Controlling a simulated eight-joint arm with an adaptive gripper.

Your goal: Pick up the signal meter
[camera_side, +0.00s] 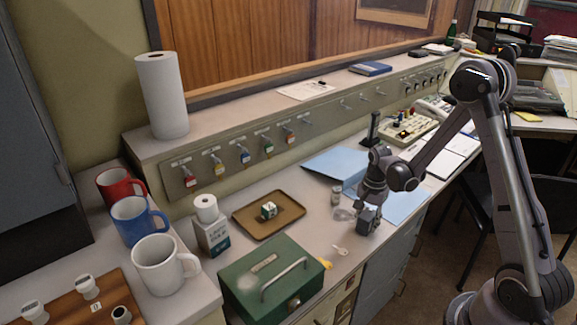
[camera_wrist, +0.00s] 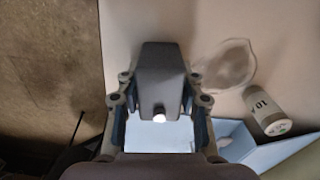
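The signal meter appears to be the dark grey block (camera_side: 367,220) at the end of my gripper, near the desk's front edge. In the wrist view the grey block (camera_wrist: 160,75) fills the space between the fingers, with a small bright white spot at its near end. My gripper (camera_side: 371,203) points down and looks shut on this block. In the wrist view the finger linkages of my gripper (camera_wrist: 160,95) stand on both sides of it. I cannot tell whether the block touches the desk.
A clear glass-like item (camera_side: 343,214) and a small labelled canister (camera_side: 336,196) stand close left of my gripper. A key (camera_side: 341,250) lies in front. A blue folder (camera_side: 405,206) lies behind and right. A green cash box (camera_side: 270,280) and brown tray (camera_side: 242,222) are further left.

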